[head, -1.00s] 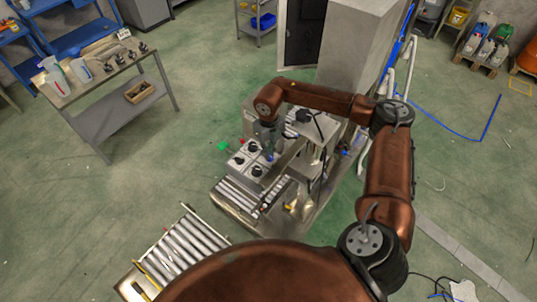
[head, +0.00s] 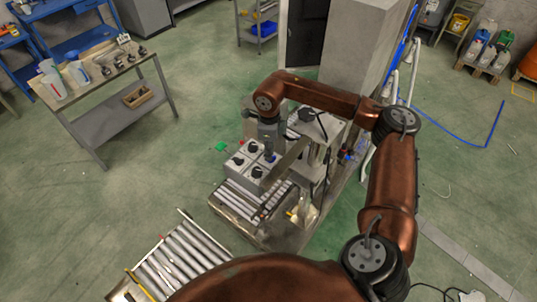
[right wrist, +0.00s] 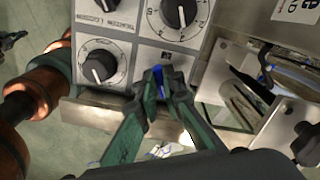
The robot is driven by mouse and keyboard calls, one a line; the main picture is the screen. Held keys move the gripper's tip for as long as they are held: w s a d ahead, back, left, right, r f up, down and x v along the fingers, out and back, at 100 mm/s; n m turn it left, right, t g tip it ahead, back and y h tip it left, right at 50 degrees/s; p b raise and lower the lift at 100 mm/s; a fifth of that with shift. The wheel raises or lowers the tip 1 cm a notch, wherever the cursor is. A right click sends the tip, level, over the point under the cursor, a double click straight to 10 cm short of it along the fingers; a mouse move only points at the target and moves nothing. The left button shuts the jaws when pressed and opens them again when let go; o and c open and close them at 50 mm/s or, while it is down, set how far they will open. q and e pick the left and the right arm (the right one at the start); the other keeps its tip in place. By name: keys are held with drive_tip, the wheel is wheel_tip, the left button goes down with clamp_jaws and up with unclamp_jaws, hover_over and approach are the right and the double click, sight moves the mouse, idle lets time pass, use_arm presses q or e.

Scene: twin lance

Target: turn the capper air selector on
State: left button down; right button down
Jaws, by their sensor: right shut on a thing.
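A grey control box (head: 236,173) with several black knobs stands on the conveyor machine. My right gripper (right wrist: 161,84) points at the panel's lower right part and is shut on a small blue handle (right wrist: 158,77), which I take to be the air selector. The fingers hide most of it, so its exact angle cannot be told. In the head view my right gripper (head: 269,152) is over the box's right side. My left gripper is not in view.
A metal bracket (right wrist: 235,80) stands close to the right of the panel in the right wrist view. A roller conveyor (head: 180,250) lies in front. A table (head: 90,85) with jugs and black-handled parts stands at left.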

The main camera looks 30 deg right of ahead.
drive_tip(key=shift+d+r+n, duration=0.1)
drive_tip(key=shift+r+n, duration=0.05)
drive_tip(key=shift+n, duration=0.15)
drive_tip(key=c, duration=2.1)
unclamp_jaws()
drive_tip(key=shift+s, duration=0.1)
wheel_tip(320, 180, up, 12)
drive_tip(key=shift+f, duration=0.1)
